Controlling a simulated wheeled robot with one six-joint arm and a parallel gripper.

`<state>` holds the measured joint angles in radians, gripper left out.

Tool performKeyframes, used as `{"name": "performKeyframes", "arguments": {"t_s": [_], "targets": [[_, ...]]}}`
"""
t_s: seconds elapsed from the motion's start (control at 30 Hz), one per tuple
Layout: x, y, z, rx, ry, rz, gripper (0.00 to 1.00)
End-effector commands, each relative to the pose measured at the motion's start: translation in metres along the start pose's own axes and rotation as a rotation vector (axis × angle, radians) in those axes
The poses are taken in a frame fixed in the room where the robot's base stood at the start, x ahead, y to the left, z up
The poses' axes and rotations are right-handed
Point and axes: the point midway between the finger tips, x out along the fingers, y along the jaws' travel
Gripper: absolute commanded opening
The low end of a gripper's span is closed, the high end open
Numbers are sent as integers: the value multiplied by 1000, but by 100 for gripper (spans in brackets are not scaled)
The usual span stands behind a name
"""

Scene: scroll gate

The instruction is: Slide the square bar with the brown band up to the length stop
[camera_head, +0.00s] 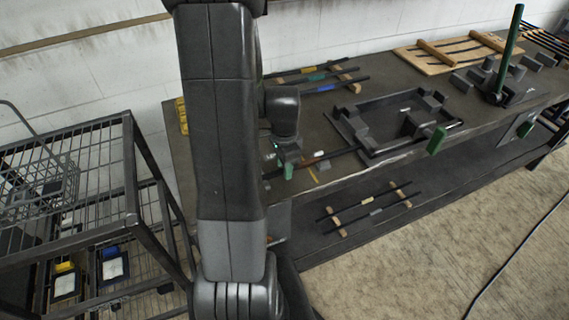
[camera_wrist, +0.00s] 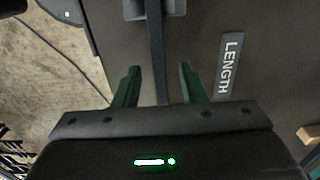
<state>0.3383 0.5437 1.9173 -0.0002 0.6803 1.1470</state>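A dark square bar (camera_head: 340,153) lies along the front of the workbench, with its right end at the grey tray fixture. A brownish stretch shows on it near my gripper, but it is too small to be sure it is the band. My gripper (camera_head: 288,166) is low over the bench's front left part. In the wrist view, my gripper (camera_wrist: 159,72) is open, one green finger on each side of the bar (camera_wrist: 156,35), with gaps visible on both sides. A LENGTH label (camera_wrist: 229,64) lies right of the bar. I cannot clearly identify the length stop.
The tray fixture (camera_head: 366,152) with grey blocks stands right of my gripper. Several bars rest on wooden strips behind and on the lower shelf (camera_head: 330,222). A green post (camera_head: 508,50) rises at the right. A wire rack cart (camera_head: 130,180) stands left.

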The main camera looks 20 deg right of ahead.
Motion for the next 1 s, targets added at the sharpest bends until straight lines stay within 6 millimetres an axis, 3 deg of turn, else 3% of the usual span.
{"name": "performKeyframes", "arguments": {"t_s": [0.27,0.7,1.0], "targets": [[-18,-1,0,0,2,-4,38],[-106,-1,0,0,3,-6,38],[-137,0,0,0,0,-1,38]]}}
